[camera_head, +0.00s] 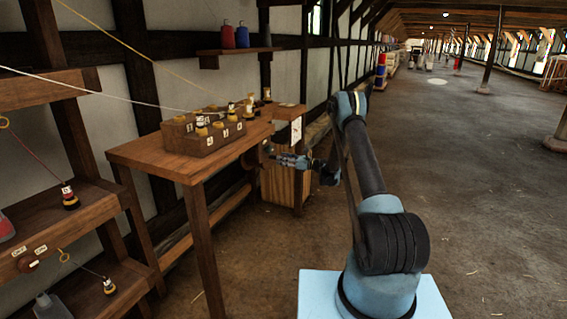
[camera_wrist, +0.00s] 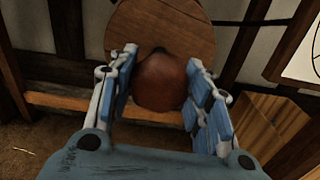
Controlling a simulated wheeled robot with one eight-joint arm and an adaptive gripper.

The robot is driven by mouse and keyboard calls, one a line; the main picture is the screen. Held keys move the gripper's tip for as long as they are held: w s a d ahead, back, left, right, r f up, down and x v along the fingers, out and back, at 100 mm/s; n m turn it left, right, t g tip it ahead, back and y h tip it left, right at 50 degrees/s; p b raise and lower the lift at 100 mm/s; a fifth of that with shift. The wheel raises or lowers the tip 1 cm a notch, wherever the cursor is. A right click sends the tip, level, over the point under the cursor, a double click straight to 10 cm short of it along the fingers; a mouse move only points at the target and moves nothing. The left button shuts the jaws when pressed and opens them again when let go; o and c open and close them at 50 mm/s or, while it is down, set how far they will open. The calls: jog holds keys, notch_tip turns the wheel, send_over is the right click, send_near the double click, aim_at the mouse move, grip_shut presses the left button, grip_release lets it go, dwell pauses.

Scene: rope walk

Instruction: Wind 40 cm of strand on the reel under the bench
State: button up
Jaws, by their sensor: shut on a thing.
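In the wrist view my gripper (camera_wrist: 161,62) is closed around a round reddish-brown knob (camera_wrist: 160,85), with a finger on each side. The knob sits in front of a round wooden disc (camera_wrist: 190,25), which looks like a face of the reel; no strand shows on it here. In the head view my gripper (camera_head: 281,159) reaches in low at the right end of the wooden bench (camera_head: 150,152). The knob and most of the reel are hard to make out there. A pale strand (camera_head: 90,90) runs from the left to the bench top.
A wooden block with labelled slots (camera_head: 205,141) and several small bobbins stands on the bench. A wooden cabinet (camera_head: 277,186) stands close to my gripper. The floor (camera_head: 480,180) at the right is mostly clear.

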jog(key=m, duration=0.4)
jog(key=shift+w+d+m, duration=0.25)
jog(key=shift+w+m, duration=0.05)
jog(key=shift+m, duration=0.1)
jog(key=m, duration=0.3)
jog(key=shift+m, duration=0.4)
jog(key=m, duration=0.3)
jog(key=shift+f+m, duration=0.15)
jog(key=shift+m, duration=1.85)
jog(key=o, duration=1.1)
jog(key=shift+f, duration=0.1)
jog(key=shift+a, duration=0.1)
